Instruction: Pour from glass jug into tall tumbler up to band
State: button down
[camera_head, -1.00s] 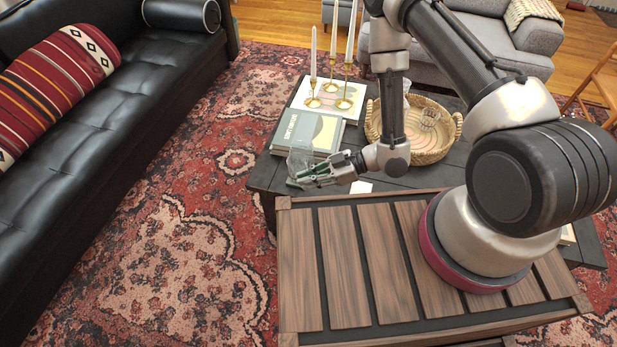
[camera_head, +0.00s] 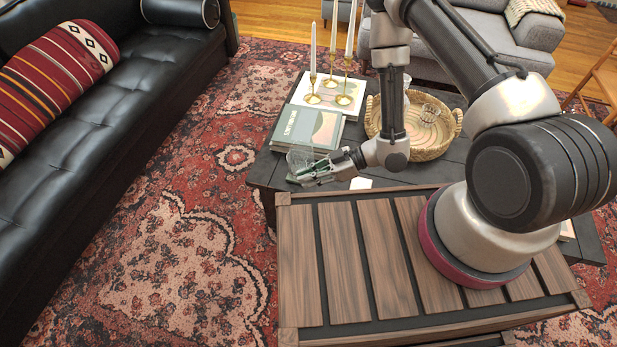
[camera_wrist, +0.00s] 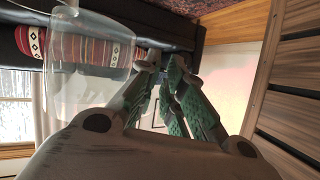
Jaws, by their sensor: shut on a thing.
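My gripper (camera_head: 322,172) is shut on the glass jug (camera_head: 298,159) at the near left edge of the dark coffee table. The jug is clear and faint against the table and rug. In the wrist view, the clear jug (camera_wrist: 92,60) fills the upper left, beside the green-padded fingers (camera_wrist: 165,88). Its exact tilt and any liquid in it are hard to tell. A clear glass (camera_head: 430,113) sits in the woven basket, and another pale vessel (camera_head: 406,84) shows partly behind my arm. I cannot tell which is the tall tumbler; no band is readable.
The woven basket (camera_head: 446,149) stands right of my forearm. Books (camera_head: 318,130) and brass holders with white candles (camera_head: 345,99) stand behind the jug. A small white item (camera_head: 361,183) lies near the gripper. A black sofa (camera_head: 120,110) is left, across the rug.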

jog(key=shift+s+r+m+g, duration=0.15)
jog(key=shift+r+m+g, duration=0.3)
jog(key=shift+r, duration=0.4)
jog(key=shift+f+m, duration=0.25)
jog(key=shift+f, duration=0.1)
jog(key=shift+f, duration=0.1)
dwell(1.1)
jog(key=shift+r, duration=0.5)
dwell(1.0)
jog(key=shift+f, duration=0.1)
jog(key=shift+f+g, duration=0.25)
jog(key=shift+f, duration=0.75)
